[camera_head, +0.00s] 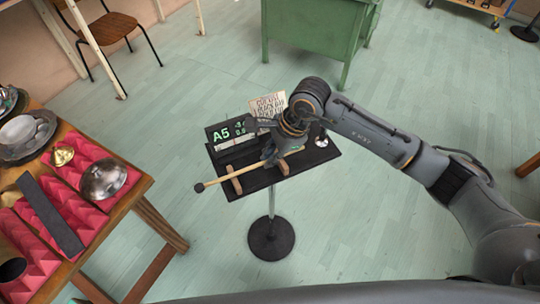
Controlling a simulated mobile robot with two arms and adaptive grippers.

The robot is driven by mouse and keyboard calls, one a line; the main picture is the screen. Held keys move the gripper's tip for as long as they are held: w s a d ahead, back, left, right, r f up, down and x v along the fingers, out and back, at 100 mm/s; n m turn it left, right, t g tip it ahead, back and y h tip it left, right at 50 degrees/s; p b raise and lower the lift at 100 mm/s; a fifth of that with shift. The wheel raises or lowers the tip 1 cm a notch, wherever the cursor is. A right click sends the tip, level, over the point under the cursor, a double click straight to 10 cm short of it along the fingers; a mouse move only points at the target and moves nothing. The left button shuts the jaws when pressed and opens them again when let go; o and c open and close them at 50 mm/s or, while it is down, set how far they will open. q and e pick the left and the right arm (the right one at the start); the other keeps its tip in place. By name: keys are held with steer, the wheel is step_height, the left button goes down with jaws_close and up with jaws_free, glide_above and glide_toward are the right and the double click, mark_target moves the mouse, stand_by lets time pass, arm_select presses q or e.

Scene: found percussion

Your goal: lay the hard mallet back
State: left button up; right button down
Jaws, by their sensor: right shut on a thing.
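The hard mallet has a dark round head and a pale wooden stick (217,181). It lies slantwise over the black tray (257,182) of a stand, its head past the tray's left edge. My right gripper (268,158) comes down from the upper right and is shut on the stick toward its right end. Two small wooden rests (236,185) are on the tray under the stick; I cannot tell whether the stick touches them. My left gripper is not in view.
A display (230,134) reading A5 and a printed card (267,105) stand at the tray's back. A small shiny object (321,141) is at its right. At left, a wooden table (133,187) holds bowls and a dark bar (48,214) on red foam. A green desk (313,28) stands behind.

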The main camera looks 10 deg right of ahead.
steer(key=c, duration=1.4)
jaws_free()
steer(key=v, duration=1.2)
